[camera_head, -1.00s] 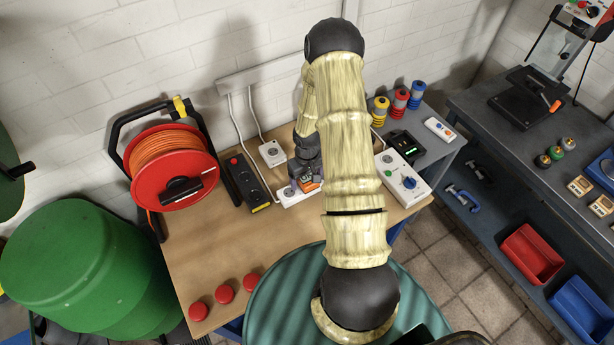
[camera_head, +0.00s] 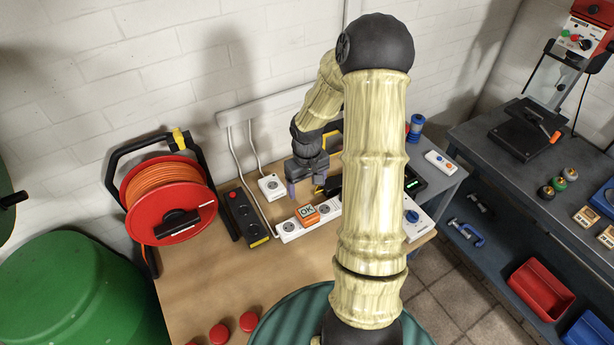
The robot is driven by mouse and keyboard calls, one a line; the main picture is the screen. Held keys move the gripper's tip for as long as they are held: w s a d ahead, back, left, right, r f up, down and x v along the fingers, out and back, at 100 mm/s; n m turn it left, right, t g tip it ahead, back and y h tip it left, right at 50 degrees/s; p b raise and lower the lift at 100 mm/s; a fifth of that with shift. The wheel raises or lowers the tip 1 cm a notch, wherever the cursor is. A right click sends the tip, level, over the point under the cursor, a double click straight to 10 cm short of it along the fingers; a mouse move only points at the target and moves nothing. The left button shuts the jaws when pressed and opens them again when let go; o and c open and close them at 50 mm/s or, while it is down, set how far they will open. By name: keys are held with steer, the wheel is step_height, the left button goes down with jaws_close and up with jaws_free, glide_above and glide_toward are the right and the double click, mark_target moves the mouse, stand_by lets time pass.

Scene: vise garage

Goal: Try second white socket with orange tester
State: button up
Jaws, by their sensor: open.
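The orange tester (camera_head: 307,214) sits on the white socket strip (camera_head: 290,231) and its face reads "OK". One round socket of the strip shows to its left, and more of the strip shows to its right. A single white socket box (camera_head: 271,187) stands behind the strip on the bench. My gripper (camera_head: 306,188) is open and empty, with its fingers pointing down above and behind the tester, apart from it. My arm hides part of the bench to the right of the strip.
A black socket strip (camera_head: 243,213) lies left of the white one. A red cable reel (camera_head: 170,200) stands at the bench's left. A device with a blue knob (camera_head: 412,216) is partly behind my arm. Red caps (camera_head: 219,334) lie at the front; the bench between is clear.

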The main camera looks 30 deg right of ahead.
step_height(320, 180, up, 4)
steer(key=shift+f, duration=0.1)
stand_by(0.5)
steer(key=s+a+r+t+b, duration=0.1)
steer(key=s+a+r, duration=0.2)
steer(key=s+a, duration=0.3)
steer(key=s+a+r+t+b, duration=0.1)
steer(key=s+a+r, duration=0.3)
steer(key=s+a, duration=0.2)
steer(key=shift+s+a+t, duration=0.3)
steer(key=shift+a, duration=0.5)
